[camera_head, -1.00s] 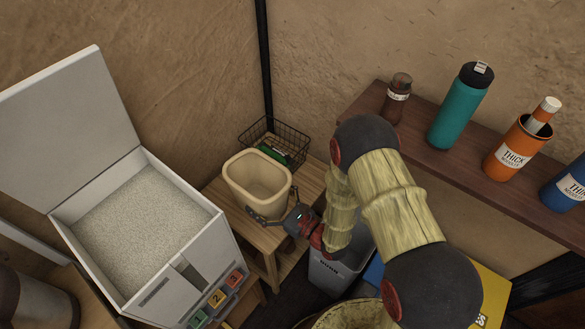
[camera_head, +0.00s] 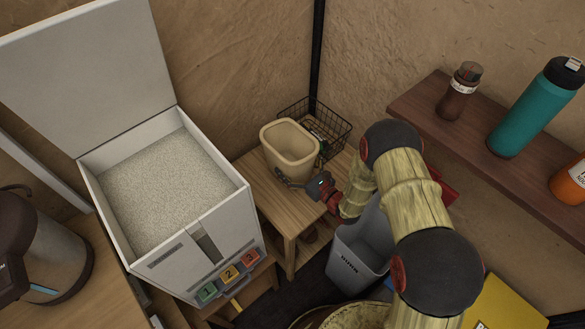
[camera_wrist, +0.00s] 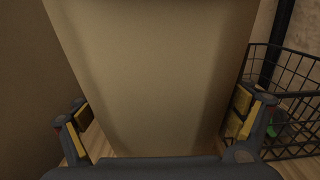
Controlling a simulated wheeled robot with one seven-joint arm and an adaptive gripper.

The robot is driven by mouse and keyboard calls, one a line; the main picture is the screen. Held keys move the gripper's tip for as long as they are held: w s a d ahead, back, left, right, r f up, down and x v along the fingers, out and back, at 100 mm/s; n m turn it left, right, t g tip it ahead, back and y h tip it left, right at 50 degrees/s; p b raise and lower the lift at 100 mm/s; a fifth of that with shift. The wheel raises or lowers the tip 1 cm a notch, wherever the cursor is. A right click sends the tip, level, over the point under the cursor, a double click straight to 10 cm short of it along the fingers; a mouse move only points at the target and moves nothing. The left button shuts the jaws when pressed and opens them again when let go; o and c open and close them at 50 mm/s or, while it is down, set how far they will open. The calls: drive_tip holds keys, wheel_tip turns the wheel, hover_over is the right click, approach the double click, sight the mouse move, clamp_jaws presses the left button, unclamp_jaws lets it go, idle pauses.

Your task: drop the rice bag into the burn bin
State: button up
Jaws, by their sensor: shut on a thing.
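A cream, open-topped, rounded box-like container (camera_head: 269,148) is upright at the wooden stand in the head view. My gripper (camera_head: 290,182) is shut on its near side. In the wrist view the container (camera_wrist: 160,70) fills the middle, with a finger pad of my gripper (camera_wrist: 162,118) against each side. I cannot tell whether its base touches the stand. I see nothing else that is clearly a rice bag. The burn bin (camera_head: 350,258) is a grey, open bin with a dark label, below and right of the stand; my arm hides part of it.
The wooden stand (camera_head: 272,207) also holds a black wire basket (camera_head: 335,130) behind the container. A white box of grains (camera_head: 215,245) with a raised lid is at left. A brown shelf (camera_head: 475,150) with bottles is at right. A yellow thing (camera_head: 510,305) lies lower right.

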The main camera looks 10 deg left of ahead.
sight(289, 157)
drive_tip(key=shift+w+a+f+b, duration=0.1)
drive_tip(key=shift+w+f+b, duration=0.1)
drive_tip(key=shift+f+b, duration=0.6)
drive_tip(key=shift+w+f+b, duration=0.2)
drive_tip(key=shift+f+b, duration=0.05)
drive_tip(key=shift+f, duration=0.95)
drive_tip(key=shift+f, duration=0.15)
drive_tip(key=o, duration=1.2)
drive_tip(key=shift+c, duration=0.2)
